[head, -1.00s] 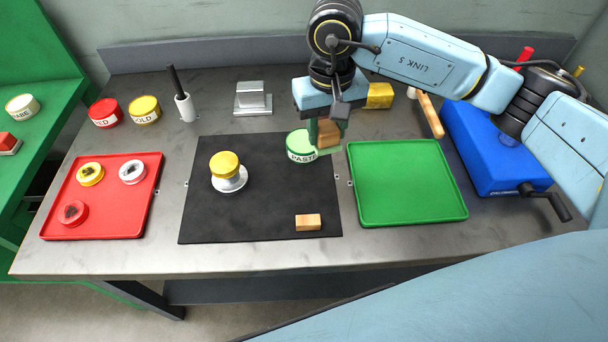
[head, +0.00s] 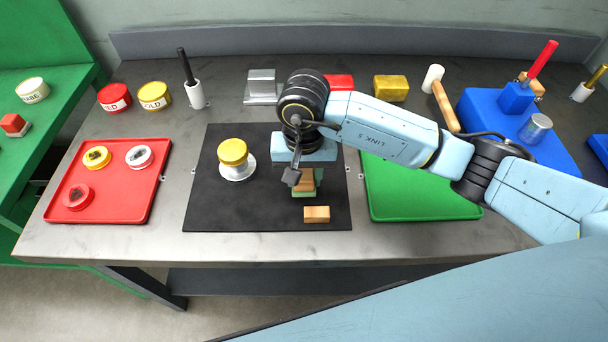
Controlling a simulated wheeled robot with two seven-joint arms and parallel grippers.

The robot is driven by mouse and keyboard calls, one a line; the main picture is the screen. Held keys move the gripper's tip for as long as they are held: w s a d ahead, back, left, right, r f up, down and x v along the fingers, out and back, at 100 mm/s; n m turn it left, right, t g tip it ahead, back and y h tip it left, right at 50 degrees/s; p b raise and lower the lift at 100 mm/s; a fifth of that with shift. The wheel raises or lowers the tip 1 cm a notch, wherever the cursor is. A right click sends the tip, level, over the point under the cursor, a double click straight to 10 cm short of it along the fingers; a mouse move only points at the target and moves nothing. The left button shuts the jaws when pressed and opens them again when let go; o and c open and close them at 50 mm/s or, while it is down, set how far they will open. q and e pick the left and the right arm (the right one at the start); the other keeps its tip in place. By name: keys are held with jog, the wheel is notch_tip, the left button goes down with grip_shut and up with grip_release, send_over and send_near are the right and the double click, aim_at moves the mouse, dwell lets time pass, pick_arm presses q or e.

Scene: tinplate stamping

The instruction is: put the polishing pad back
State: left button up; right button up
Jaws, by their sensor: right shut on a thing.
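My right gripper (head: 305,178) points down over the black mat (head: 210,190), right of the yellow-topped tin. It is shut on a small wood-coloured block with pale green at its bottom, which looks like the polishing pad (head: 319,176). A second tan block (head: 316,214) lies on the mat just in front of the gripper. The yellow-topped tin (head: 233,152) stands on a silver base. The paste tin is hidden behind my right arm. My left gripper is not in view.
A red tray (head: 148,205) with several small lids lies left; a green tray (head: 440,207) lies right, partly under my arm. Red (head: 114,98) and gold (head: 155,96) tins, a metal block (head: 262,88), a yellow block (head: 391,88), a mallet (head: 445,105) and a blue machine (head: 540,155) stand behind.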

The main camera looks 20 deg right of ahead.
aim_at(304, 175)
jog(key=shift+f, duration=0.3)
jog(key=shift+f, duration=0.2)
jog(key=o, duration=0.9)
jog(key=shift+r, duration=0.1)
notch_tip(304, 175, up, 12)
jog(key=shift+r, duration=0.15)
